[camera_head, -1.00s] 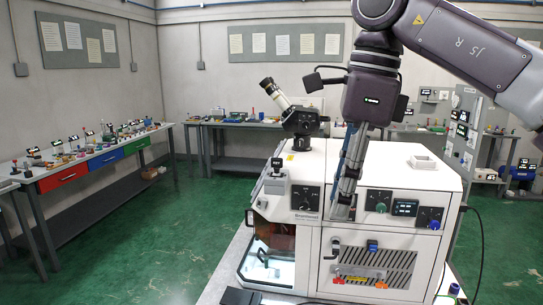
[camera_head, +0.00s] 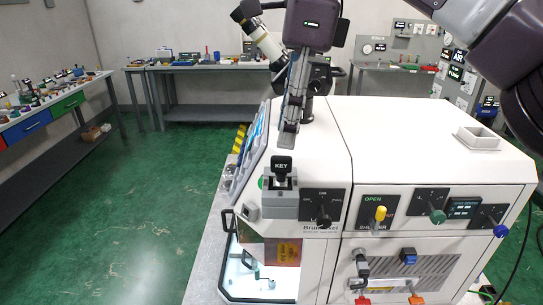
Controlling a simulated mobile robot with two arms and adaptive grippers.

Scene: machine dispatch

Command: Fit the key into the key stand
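A grey block (camera_head: 280,203), which looks like the key stand, sits on the machine's front left corner. A black plate reading KEY (camera_head: 282,164) rises upright from it; I cannot tell whether this is a label or part of a key. My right gripper (camera_head: 289,143) points down just above and slightly right of the plate. Its fingers show nearly edge-on and overlap, so I cannot see whether anything is between them. A yellow upright piece (camera_head: 380,214) stands on the shutter panel (camera_head: 377,226) under the word OPEN. My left gripper is out of view.
The white machine (camera_head: 430,150) has several knob panels on its front and a shallow square tray (camera_head: 478,138) on top. A microscope-like eyepiece (camera_head: 262,38) stands behind my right gripper. Side benches (camera_head: 45,110) are far off, with green floor between.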

